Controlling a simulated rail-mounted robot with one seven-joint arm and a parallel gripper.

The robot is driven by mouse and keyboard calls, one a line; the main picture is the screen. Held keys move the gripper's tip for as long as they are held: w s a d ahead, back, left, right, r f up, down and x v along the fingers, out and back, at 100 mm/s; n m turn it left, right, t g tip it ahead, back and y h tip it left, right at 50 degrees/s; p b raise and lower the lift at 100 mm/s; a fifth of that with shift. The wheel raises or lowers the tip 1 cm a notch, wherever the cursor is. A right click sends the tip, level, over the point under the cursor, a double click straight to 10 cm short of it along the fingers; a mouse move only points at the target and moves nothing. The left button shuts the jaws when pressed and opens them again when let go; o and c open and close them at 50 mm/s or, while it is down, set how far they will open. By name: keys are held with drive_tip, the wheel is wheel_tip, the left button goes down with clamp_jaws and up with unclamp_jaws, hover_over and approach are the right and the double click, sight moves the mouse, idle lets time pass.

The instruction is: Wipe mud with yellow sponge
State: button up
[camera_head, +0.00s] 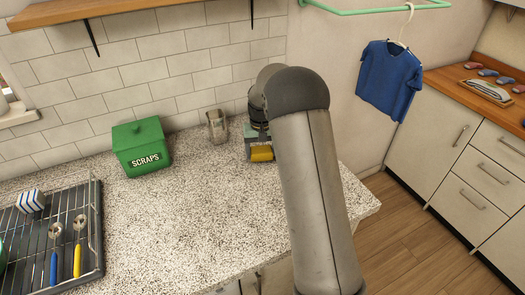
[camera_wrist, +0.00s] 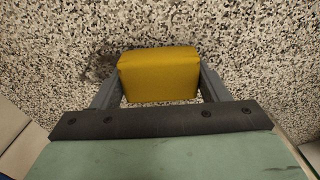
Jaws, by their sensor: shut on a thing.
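The yellow sponge (camera_head: 262,154) is at the right part of the speckled counter, below my arm. In the wrist view the yellow sponge (camera_wrist: 160,74) sits between the two fingers of my gripper (camera_wrist: 158,85), which is shut on it. The sponge is close to the counter surface; I cannot tell whether it touches. A dark smear of mud (camera_wrist: 102,64) shows on the counter beside and behind the sponge's left edge, partly hidden by it. In the head view my arm hides much of the gripper and the counter behind it.
A dish rack (camera_head: 50,235) with spoons is at the left. A wooden shelf (camera_head: 90,10) hangs above. The counter (camera_head: 190,200) is clear in the middle.

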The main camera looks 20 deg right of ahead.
drive_tip(key=r, duration=0.2)
drive_tip(key=shift+d+r+p, duration=0.3)
drive_tip(key=shift+r+p, duration=0.05)
drive_tip(key=shift+p, duration=0.05)
drive_tip(key=shift+r+p, duration=1.35)
drive_tip(key=shift+r, duration=1)
drive_tip(key=shift+a+f, duration=0.1)
